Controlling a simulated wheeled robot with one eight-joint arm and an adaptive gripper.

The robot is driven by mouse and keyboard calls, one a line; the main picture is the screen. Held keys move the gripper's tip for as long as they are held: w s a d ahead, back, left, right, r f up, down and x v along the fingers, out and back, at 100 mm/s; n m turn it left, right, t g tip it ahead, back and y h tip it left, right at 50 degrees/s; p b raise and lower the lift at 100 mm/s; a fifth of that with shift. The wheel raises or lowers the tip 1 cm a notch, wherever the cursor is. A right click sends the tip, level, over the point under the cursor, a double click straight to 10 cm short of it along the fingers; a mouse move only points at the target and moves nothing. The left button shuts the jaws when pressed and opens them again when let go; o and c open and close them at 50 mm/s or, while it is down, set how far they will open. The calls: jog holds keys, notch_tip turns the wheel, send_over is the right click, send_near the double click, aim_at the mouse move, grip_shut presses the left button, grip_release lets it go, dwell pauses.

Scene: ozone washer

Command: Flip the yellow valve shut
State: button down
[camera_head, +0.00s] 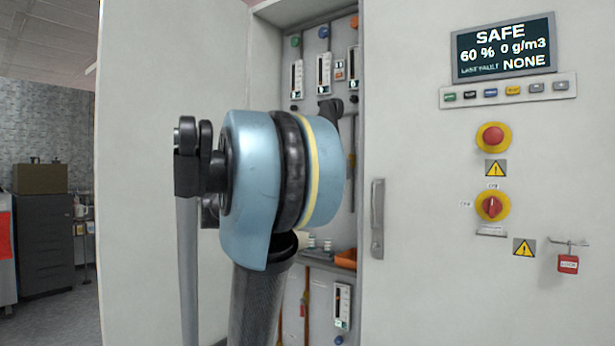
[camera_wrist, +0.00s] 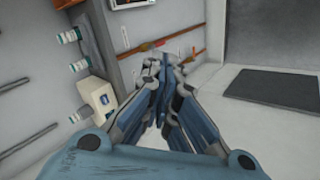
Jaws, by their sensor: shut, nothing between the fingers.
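In the wrist view my gripper (camera_wrist: 163,68) is shut and empty, its fingers pointing toward the cabinet's pipework. A copper-coloured pipe (camera_wrist: 132,52) runs across the back panel beyond the fingertips. A small yellow-red fitting (camera_wrist: 146,46) sits on this pipe, just past the fingers; it is too small to tell whether it is the yellow valve or how its handle is turned. I see no clear contact with it. In the head view my arm blocks the middle of the open cabinet, and my gripper and the valve cannot be made out there.
The cabinet door (camera_head: 150,180) stands open at left. Flow meters (camera_head: 323,75) line the inside top, and an orange bin (camera_head: 346,259) is lower right. The control panel (camera_head: 503,48) reads SAFE. White bottles (camera_wrist: 70,36) and a beige box (camera_wrist: 97,97) lie left of my gripper.

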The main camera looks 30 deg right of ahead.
jog(key=w+d+r+h, duration=0.5)
jog(key=w+d+r, duration=0.5)
jog(key=w+r, duration=0.3)
jog(key=w+d+r+n+h, duration=0.1)
jog(key=w+d+r+h, duration=0.3)
jog(key=w+d+r, duration=0.7)
notch_tip(320, 180, up, 3)
jog(key=shift+w+d+f+n+h, duration=0.2)
jog(key=shift+w+n+h, duration=0.15)
jog(key=shift+w, duration=0.7)
jog(key=s+d, duration=0.2)
jog(key=d, duration=0.9)
jog(key=shift+d, duration=0.15)
jog(key=shift+s, duration=0.1)
